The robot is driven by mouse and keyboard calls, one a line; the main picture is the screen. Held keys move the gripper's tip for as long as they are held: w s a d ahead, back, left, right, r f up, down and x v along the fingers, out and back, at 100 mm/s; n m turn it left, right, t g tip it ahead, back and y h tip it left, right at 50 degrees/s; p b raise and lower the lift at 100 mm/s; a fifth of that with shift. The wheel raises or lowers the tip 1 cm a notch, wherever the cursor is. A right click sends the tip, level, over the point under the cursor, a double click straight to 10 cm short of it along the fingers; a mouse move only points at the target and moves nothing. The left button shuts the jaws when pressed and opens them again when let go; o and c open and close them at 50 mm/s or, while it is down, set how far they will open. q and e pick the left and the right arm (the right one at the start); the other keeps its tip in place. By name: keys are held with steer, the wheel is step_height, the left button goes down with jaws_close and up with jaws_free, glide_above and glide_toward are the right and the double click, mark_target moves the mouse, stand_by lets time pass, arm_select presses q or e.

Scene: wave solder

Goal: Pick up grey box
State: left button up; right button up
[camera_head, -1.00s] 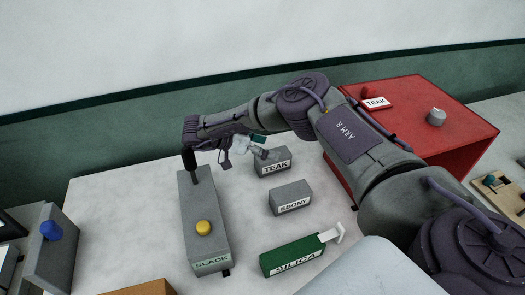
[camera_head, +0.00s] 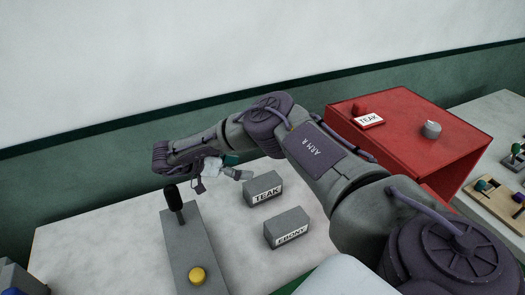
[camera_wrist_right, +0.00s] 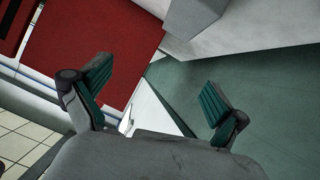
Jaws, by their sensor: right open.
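Two grey boxes lie on the light tabletop: one labelled TEAK (camera_head: 262,181) and, nearer, one labelled EBONY (camera_head: 287,222). My right gripper (camera_head: 236,168) reaches over from the right and hangs just beyond the left end of the TEAK box, its fingers pointing toward it. Whether it touches the box cannot be told. In the right wrist view the teal-padded fingers (camera_wrist_right: 157,78) are spread apart with nothing held between them. A grey block shape shows at the top of that view; which thing it is cannot be told. My left gripper is not in view.
A long grey box with a black lever and yellow knob (camera_head: 197,275) stands left of the boxes. A red case (camera_head: 455,140) with a TEAK label and grey knob stands at the right. A wooden board with coloured pieces (camera_head: 488,205) lies far right. Bare tabletop (camera_head: 95,235) is at left.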

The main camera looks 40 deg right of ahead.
steer(key=b, duration=0.7)
glide_toward(262, 180)
steer(key=f, duration=0.1)
steer(key=s+d+f, duration=0.1)
steer(key=f, duration=0.1)
steer(key=shift+s+d+f, duration=0.25)
steer(key=shift+s+f, duration=0.05)
steer(key=shift+s, duration=0.1)
steer(key=x, duration=0.7)
steer(key=shift+w+d+r, duration=0.15)
steer(key=shift+d+r, duration=0.05)
steer(key=shift+d, duration=0.25)
steer(key=shift+c, duration=0.3)
steer(key=shift+a, duration=0.1)
steer(key=c, duration=1.5)
steer(key=shift+r, duration=0.2)
steer(key=shift+c, duration=0.6)
step_height(262, 180, up, 4)
steer(key=shift+w+r+p, duration=0.1)
steer(key=shift+w+p, duration=0.05)
steer(key=shift+p, duration=0.25)
jaws_close()
steer(key=s+d+r+p, duration=0.2)
steer(key=s+d+r, duration=0.4)
steer(key=s, duration=0.3)
steer(key=shift+s+d+r, duration=0.15)
steer(key=shift+d+r, duration=0.05)
steer(key=shift+d, duration=0.6)
